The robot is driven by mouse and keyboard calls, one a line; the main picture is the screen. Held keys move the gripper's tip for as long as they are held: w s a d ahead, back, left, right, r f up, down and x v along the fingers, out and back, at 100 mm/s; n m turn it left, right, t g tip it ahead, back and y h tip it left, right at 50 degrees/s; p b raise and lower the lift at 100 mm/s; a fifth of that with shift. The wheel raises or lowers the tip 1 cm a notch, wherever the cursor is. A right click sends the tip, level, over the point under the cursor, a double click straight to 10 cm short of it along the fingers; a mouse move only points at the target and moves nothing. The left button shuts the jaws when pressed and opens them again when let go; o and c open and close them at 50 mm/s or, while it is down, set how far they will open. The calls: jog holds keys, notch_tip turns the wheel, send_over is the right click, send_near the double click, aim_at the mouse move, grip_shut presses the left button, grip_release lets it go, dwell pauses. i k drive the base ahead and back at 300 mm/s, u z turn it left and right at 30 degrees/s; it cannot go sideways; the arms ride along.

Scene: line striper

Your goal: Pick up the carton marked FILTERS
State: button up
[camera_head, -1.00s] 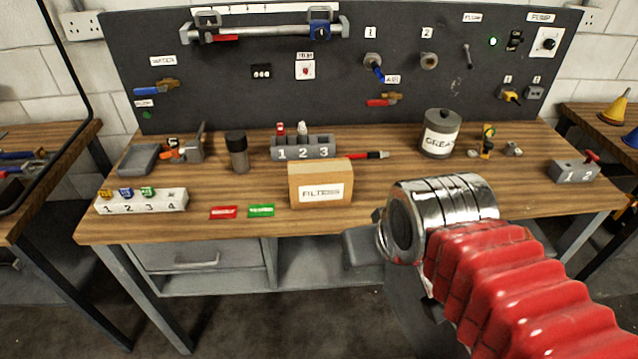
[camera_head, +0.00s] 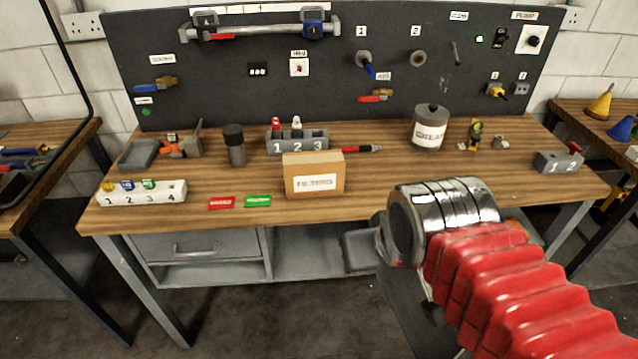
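The carton marked FILTERS (camera_head: 314,174) is a tan box with a white label. It stands upright near the front edge of the wooden bench (camera_head: 230,180), at the middle. My gripper (camera_head: 362,248) shows only in part, as a grey piece beyond my chrome wrist and red arm sleeve. It is below and to the right of the carton, in front of the bench, apart from the carton. Its fingers cannot be made out.
Red and green tags (camera_head: 240,202) and a numbered white block (camera_head: 142,193) lie left of the carton. Behind it are a grey numbered rack (camera_head: 297,142) and a red-handled tool (camera_head: 362,149). A grease can (camera_head: 429,128) stands back right.

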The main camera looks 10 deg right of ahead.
aim_at(316, 173)
jog(key=k, duration=1.15)
jog(key=u, duration=0.5)
jog(key=i, duration=1.15)
jog(key=u, duration=0.8)
jog(key=i, duration=1.4)
jog(key=z, duration=0.15)
